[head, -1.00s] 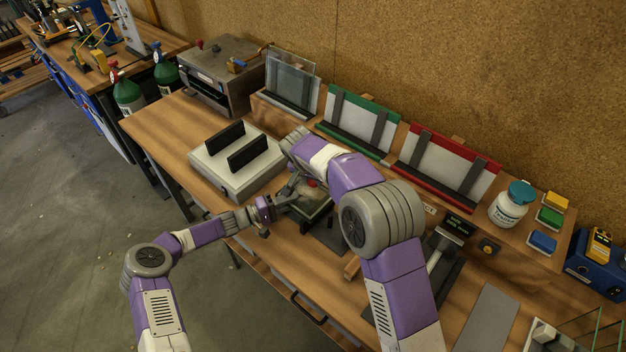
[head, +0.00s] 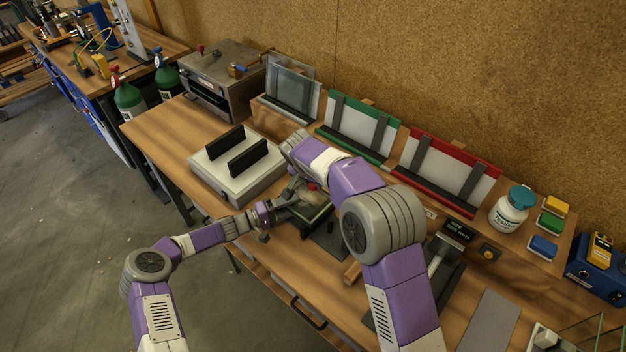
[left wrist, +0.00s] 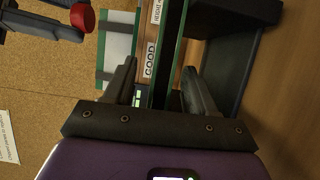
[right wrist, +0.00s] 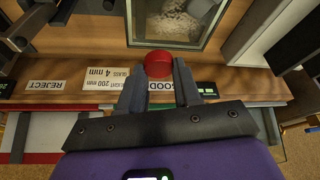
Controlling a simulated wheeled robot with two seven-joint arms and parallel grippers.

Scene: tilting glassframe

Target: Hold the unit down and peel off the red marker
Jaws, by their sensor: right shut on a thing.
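The unit (head: 312,213), a dark-framed pane with a green edge, lies at the front middle of the bench. Its framed window fills the top of the right wrist view (right wrist: 210,42). The red marker (right wrist: 158,64) is between the fingertips of my right gripper (right wrist: 160,85), which is shut on it. The marker also shows at the top left of the left wrist view (left wrist: 82,17), standing apart from the green-edged strip. My left gripper (head: 280,204) is at the unit's left side. In the left wrist view its fingers (left wrist: 160,85) are spread, with the unit's edge (left wrist: 170,55) between them.
A pale block with two black uprights (head: 237,177) stands left of the unit. Green (head: 360,128) and red (head: 445,168) racks line the back. A white bottle (head: 511,209) stands at the right. My right arm hides part of the bench middle.

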